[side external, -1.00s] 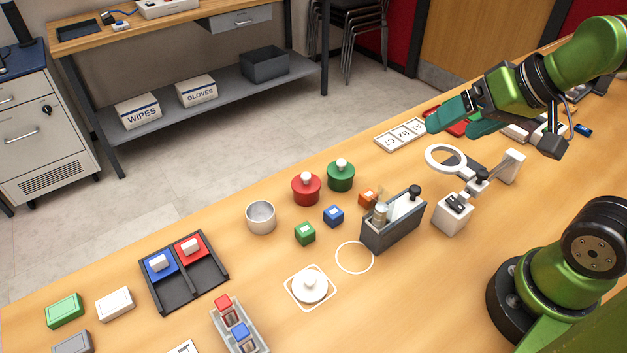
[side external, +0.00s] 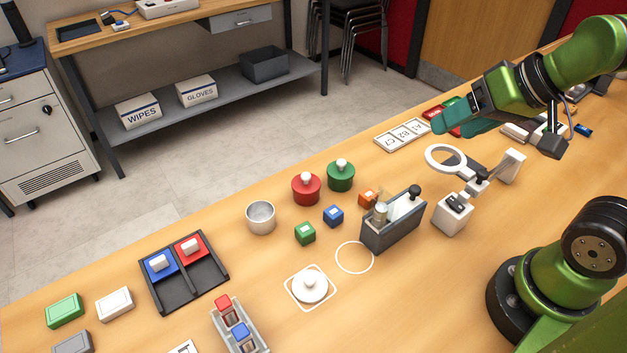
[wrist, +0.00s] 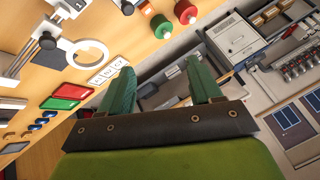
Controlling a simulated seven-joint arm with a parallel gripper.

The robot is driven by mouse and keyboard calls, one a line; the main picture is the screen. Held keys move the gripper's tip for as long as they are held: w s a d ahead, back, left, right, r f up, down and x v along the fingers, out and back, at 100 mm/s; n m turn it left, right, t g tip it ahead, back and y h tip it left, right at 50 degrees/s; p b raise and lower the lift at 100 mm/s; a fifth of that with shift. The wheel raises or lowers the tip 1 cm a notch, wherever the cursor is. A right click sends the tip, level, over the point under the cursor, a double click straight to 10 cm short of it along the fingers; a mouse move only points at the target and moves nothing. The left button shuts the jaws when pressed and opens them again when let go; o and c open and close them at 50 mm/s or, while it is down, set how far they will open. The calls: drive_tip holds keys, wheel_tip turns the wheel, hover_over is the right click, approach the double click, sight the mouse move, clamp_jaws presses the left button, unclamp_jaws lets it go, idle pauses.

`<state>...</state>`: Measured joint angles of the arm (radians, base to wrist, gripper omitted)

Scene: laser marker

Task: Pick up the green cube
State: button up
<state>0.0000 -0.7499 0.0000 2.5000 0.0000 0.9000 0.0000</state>
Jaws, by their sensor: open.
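The green cube (side external: 305,233) sits on the wooden table in the side external view, left of the blue cube (side external: 333,215) and in front of the metal cup (side external: 261,217). My gripper (side external: 452,112) is high at the upper right, well away from the green cube, above the far part of the table. In the wrist view its two green fingers (wrist: 163,84) are apart with nothing between them. The green cube cannot be made out in the wrist view.
Red (side external: 306,188) and green (side external: 341,175) lidded pots stand behind the cubes. A white knobbed disc (side external: 309,286) lies in front. Bare table surrounds the green cube.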

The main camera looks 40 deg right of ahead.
drive_tip(key=n+g+h, duration=0.2)
drive_tip(key=n+g, duration=0.1)
drive_tip(key=g, duration=0.4)
hover_over(305, 229)
wheel_tip(305, 229, down, 8)
drive_tip(key=f, duration=0.9)
drive_tip(key=shift+s+d+f, duration=0.15)
drive_tip(key=shift+d+f, duration=0.1)
drive_tip(key=shift+f, duration=0.05)
drive_tip(key=shift+w+a+f, duration=0.1)
drive_tip(key=shift+a+f, duration=0.05)
drive_tip(key=shift+f, duration=1.45)
drive_tip(key=shift+w+a+f, duration=0.1)
drive_tip(key=shift+f, duration=1.5)
drive_tip(key=c, duration=1)
